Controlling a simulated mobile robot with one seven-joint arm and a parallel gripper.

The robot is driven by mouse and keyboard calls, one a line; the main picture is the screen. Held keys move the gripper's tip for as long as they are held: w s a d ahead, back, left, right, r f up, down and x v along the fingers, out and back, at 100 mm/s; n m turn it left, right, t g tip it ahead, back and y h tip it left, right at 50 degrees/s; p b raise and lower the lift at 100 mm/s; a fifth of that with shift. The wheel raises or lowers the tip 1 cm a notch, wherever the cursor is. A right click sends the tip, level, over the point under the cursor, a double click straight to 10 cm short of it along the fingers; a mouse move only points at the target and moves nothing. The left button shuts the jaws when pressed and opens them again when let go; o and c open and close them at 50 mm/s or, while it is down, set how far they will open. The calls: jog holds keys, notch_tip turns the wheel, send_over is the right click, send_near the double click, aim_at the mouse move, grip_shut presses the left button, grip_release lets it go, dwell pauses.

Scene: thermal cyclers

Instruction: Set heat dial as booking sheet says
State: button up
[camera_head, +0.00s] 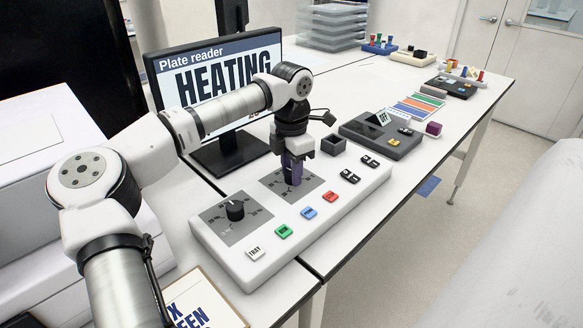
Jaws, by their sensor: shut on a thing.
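A white control panel (226,258) lies on the bench with two grey dial plates. The left dial (235,210) has a black knob and is uncovered. My gripper (292,172) points down over the right dial plate (309,184) and is shut on that dial's knob, which its fingers mostly hide. The small dial markings are too small to read, so I cannot tell the heat setting. A sheet on a board (205,305) at the bottom edge shows only "X" and "EEN"; my arm and the frame edge hide the rest.
A monitor (215,75) behind my arm reads "Plate reader HEATING", with text below partly hidden. The panel also has green (284,232), blue (308,213) and red (330,196) buttons and several black switches. A dark device (382,135) reading "OFF" stands further right.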

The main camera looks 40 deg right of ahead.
jog(key=shift+m, duration=0.5)
jog(key=o, duration=1)
jog(key=shift+r, duration=0.15)
notch_tip(320, 180, up, 14)
jog(key=shift+f+b, duration=0.2)
jog(key=shift+b, duration=0.6)
